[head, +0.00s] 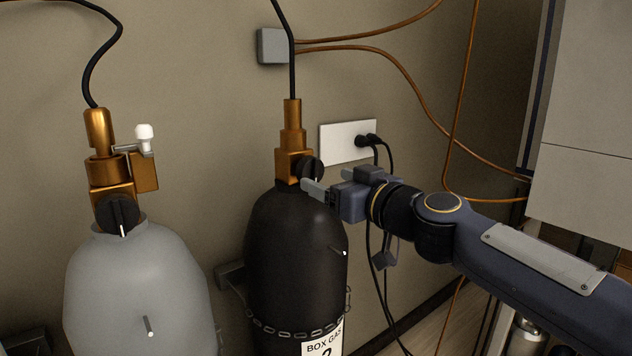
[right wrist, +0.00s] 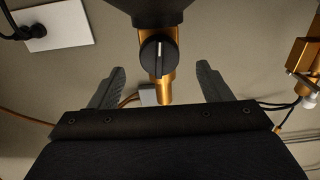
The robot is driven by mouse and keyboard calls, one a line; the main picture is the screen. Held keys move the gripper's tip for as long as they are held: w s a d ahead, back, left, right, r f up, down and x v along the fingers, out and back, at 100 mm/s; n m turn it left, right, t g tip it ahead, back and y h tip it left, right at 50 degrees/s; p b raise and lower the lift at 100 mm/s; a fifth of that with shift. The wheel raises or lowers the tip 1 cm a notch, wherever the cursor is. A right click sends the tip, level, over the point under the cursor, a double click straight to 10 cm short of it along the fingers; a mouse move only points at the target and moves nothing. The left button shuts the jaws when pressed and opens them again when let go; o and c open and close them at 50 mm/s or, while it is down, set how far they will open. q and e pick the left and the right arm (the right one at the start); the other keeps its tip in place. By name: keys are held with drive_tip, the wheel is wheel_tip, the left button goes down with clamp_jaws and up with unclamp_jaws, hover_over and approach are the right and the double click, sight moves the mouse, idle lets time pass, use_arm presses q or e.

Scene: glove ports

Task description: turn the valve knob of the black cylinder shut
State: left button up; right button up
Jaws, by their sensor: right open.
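The black cylinder (head: 290,245) stands against the wall, with a "BOX GAS 2" label. On top is its brass valve (head: 291,160), with a round black valve knob (head: 314,167) on the right side. In the right wrist view the knob (right wrist: 158,54) faces the camera, its white line running up and down the picture. My right gripper (head: 314,188) is beside the knob, its jaws open. In the right wrist view the fingers of the gripper (right wrist: 160,68) lie left and right of the knob, with gaps on both sides. My left gripper is not in view.
A grey cylinder (head: 140,280) with its own black knob (head: 118,213) and brass valve stands at the left. A chain (head: 270,328) crosses the black cylinder. Behind are a wall socket (head: 345,141) with black plugs, hanging cables and a grey box (head: 272,46). A pale cabinet (head: 585,130) stands right.

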sight(316, 175)
drive_tip(key=p+x, duration=0.1)
drive_tip(key=x, duration=0.4)
drive_tip(key=shift+w, duration=0.15)
drive_tip(key=c, duration=1)
